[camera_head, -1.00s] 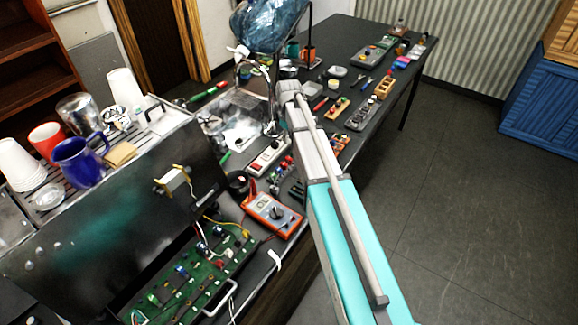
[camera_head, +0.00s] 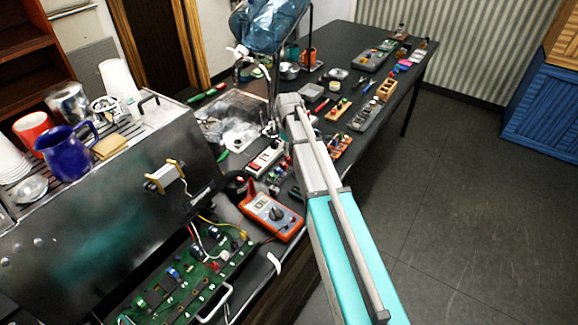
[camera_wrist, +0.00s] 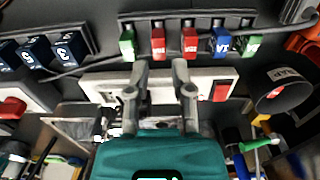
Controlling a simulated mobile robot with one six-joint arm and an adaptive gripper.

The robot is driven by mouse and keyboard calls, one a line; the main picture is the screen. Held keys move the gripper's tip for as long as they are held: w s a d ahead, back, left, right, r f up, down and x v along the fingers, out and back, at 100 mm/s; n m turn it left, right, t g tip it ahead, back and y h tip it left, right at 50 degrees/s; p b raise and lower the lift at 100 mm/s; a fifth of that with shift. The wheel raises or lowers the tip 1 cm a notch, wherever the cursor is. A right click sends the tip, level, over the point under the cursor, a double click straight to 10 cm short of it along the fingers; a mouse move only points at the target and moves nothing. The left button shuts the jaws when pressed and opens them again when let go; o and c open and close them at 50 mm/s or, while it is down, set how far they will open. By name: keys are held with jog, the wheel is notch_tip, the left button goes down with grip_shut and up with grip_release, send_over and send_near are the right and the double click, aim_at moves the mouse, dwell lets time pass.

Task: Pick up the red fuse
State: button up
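In the wrist view a dark rack (camera_wrist: 205,18) holds a row of coloured fuses. Two are red: a left red fuse (camera_wrist: 158,45) and a right red fuse (camera_wrist: 190,44). A green fuse (camera_wrist: 127,46) is left of them; a blue fuse (camera_wrist: 221,43) and another green fuse (camera_wrist: 252,46) are to the right. My gripper (camera_wrist: 160,66) is open and empty. Its fingertips appear just below the red fuses in the picture, apart from each other. I cannot tell the depth gap. In the head view my arm hides the gripper; small coloured fuses (camera_head: 276,174) show beside it.
A white power strip (camera_wrist: 210,88) with a red switch lies behind my fingers in the wrist view. A black round part (camera_wrist: 283,92) is to the right. An orange multimeter (camera_head: 271,214) and a green circuit board (camera_head: 190,285) lie near the metal brewer (camera_head: 100,240).

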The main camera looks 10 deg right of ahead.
aim_at(289, 158)
jog(key=shift+f, duration=0.1)
dwell(0.3)
jog(key=shift+w+f+b, duration=0.1)
jog(key=shift+f+b, duration=2.4)
jog(key=shift+b, duration=0.1)
grip_shut()
